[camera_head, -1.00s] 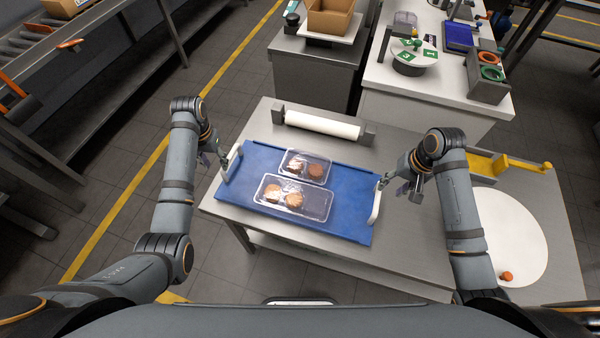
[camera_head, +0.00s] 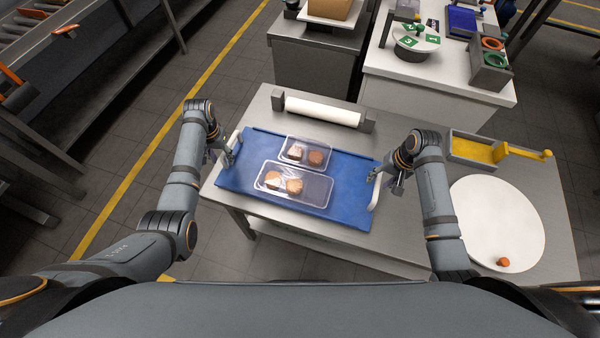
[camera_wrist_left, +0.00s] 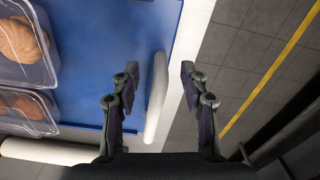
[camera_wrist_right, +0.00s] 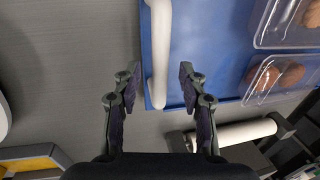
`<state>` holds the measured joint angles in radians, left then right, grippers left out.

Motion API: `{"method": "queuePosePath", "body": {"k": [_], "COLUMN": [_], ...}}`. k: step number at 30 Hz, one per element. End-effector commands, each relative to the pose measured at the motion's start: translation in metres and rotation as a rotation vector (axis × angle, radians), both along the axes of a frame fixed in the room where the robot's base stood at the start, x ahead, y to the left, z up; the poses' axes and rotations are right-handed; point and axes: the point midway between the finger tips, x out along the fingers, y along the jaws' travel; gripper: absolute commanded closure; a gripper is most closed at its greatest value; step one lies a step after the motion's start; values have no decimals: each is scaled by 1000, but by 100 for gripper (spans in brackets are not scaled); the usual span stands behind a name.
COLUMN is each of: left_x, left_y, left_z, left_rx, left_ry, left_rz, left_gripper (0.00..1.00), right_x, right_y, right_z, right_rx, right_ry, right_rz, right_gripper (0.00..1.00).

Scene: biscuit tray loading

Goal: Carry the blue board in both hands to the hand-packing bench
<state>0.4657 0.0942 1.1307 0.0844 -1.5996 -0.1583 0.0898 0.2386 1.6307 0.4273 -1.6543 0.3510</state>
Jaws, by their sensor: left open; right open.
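The blue board (camera_head: 342,199) lies flat on the grey steel table and carries two clear trays of biscuits, a rear one (camera_head: 306,153) and a front one (camera_head: 293,185). It has a white handle at each end. My left gripper (camera_head: 226,158) is open at the left handle; in the left wrist view the left handle (camera_wrist_left: 157,98) stands between the spread fingers. My right gripper (camera_head: 388,186) is open at the right handle; in the right wrist view the right handle (camera_wrist_right: 160,50) lies between the open fingers. Neither gripper is closed on its handle.
A white roll (camera_head: 322,111) in a holder stands behind the board. A yellow tray (camera_head: 480,150) and a white disc (camera_head: 497,222) with a small orange piece (camera_head: 503,262) are at the right. Another bench (camera_head: 440,72) with a turntable and bins stands behind.

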Motion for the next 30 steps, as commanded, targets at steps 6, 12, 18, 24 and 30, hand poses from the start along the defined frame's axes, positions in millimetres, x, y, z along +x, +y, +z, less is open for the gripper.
{"method": "queuePosePath", "body": {"k": [6,12,18,24,30], "left_x": [0,1,0,0,0], "left_y": [0,0,0,0,0], "left_z": [-17,-18,-18,-18,-18], "left_rx": [0,0,0,0,0], "left_ry": [-1,-2,-2,-2,-1], "left_rz": [0,0,0,0,0], "left_gripper": [55,55,69,96,100], "right_x": [1,1,1,1,2], "right_y": [3,3,3,3,3], "right_z": [-17,-18,-18,-18,-18], "right_rx": [0,0,0,0,0], "right_ry": [0,-1,-1,-1,-1], "right_rz": [1,1,1,1,1], "right_gripper": [58,58,71,99,100]}}
